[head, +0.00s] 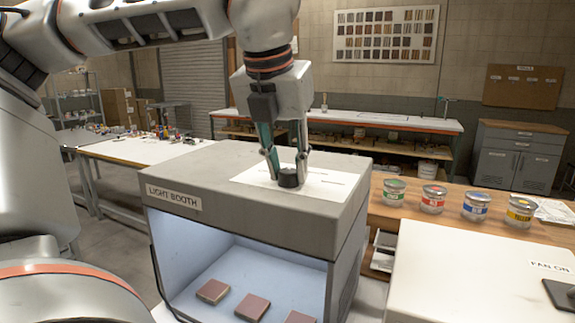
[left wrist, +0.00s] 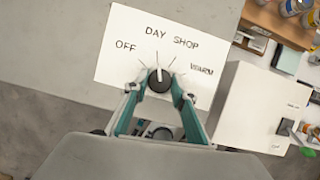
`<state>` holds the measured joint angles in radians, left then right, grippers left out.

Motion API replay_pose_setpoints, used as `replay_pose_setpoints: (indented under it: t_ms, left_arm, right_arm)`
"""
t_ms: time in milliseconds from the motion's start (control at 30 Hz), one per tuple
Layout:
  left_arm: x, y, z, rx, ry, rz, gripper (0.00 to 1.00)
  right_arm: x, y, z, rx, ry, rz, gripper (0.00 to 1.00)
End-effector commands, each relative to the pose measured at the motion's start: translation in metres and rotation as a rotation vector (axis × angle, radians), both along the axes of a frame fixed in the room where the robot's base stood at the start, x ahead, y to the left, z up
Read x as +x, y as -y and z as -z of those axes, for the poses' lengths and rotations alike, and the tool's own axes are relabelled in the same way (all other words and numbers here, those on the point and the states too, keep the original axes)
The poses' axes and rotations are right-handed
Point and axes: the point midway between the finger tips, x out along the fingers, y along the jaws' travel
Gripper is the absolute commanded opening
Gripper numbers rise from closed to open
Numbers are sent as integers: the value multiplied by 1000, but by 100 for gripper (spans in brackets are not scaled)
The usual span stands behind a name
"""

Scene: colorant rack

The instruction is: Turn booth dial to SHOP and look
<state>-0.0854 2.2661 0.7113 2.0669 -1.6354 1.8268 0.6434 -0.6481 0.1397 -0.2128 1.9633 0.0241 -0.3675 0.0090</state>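The light booth (head: 205,165) is a grey box with a white dial plate (head: 325,190) on top. A black round dial (head: 288,181) sits on it; the left wrist view also shows the dial (left wrist: 159,82). Labels OFF, DAY, SHOP and one reading like WARM surround it. The dial's white pointer (left wrist: 158,62) points up, close to the DAY mark and left of SHOP. My left gripper (head: 287,170) is above the plate, its fingers parted on both sides of the dial. A narrow gap seems to show; contact is hard to tell. My right gripper is out of view.
Several brown sample tiles (head: 213,291) lie inside the lit booth. Paint cans (head: 433,198) stand on the wooden counter at right, beside a white box (head: 480,265) labelled FAN ON. A sample board (head: 385,35) hangs on the back wall.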

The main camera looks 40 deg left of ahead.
Motion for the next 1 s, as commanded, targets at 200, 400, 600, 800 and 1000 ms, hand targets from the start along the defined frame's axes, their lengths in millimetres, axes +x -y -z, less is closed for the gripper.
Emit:
replay_pose_setpoints:
  t_ms: [200, 400, 600, 800, 1000]
  left_arm:
    - [0, 0, 0, 0, 0, 14, 4]
    - [-1, -1, -1, 0, 0, 91, 4]
    - [-1, -2, -1, -1, 1, 234, 4]
    - [-1, -3, -2, 0, 1, 398, 4]
    - [-1, -3, -2, 0, -1, 538, 4]
  right_arm:
    - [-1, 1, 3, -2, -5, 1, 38]
    - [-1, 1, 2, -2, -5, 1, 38]
    - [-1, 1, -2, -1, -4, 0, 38]
    - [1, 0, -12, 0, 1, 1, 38]
    - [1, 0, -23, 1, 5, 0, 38]
